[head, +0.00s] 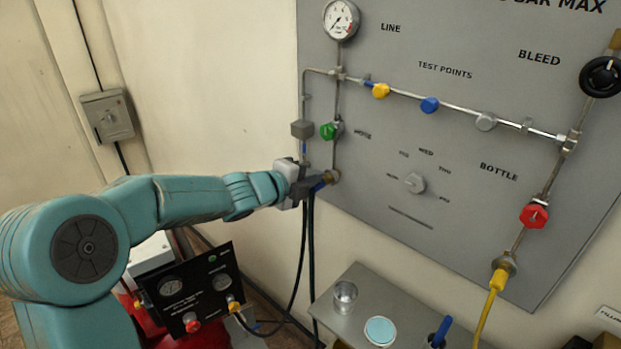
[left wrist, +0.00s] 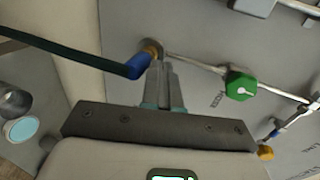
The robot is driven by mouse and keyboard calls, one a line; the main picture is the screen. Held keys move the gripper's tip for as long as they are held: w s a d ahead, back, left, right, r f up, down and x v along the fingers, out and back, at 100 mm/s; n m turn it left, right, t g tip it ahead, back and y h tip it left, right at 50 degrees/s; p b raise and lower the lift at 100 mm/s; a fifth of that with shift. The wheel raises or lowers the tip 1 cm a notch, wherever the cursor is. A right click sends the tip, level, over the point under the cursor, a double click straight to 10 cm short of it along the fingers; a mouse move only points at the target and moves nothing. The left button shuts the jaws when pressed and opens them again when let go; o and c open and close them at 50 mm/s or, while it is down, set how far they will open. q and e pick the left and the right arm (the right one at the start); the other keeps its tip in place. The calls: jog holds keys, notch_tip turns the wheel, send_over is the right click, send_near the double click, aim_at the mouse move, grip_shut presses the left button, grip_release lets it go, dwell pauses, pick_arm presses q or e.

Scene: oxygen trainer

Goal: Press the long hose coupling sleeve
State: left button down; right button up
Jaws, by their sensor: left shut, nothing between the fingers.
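The hose coupling has a blue sleeve (head: 319,186) and meets a brass fitting (head: 332,177) on the grey panel. In the left wrist view the blue sleeve (left wrist: 141,66) sits at the end of a dark hose (left wrist: 65,49), against the brass fitting (left wrist: 152,48). My left gripper (head: 312,187) is shut with nothing between its fingers. In the left wrist view its fingertips (left wrist: 167,68) are just beside the blue sleeve and below the brass fitting. I cannot tell whether they touch. My right gripper is not in view.
A green knob (head: 328,131) and a grey block (head: 302,129) are above the coupling. Dark hoses (head: 309,240) hang below it. A small shelf (head: 350,290) holds a glass (head: 345,295) and a blue-topped dish (head: 380,330). A black control box (head: 195,290) stands lower left.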

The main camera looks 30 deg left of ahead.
pick_arm(q)
jog(key=v, duration=1)
jog(key=shift+s+r+p, duration=0.15)
jog(key=shift+s+p, duration=0.05)
jog(key=shift+p, duration=0.15)
jog(key=shift+s+d, duration=0.1)
jog(key=shift+s, duration=0.05)
dwell(0.3)
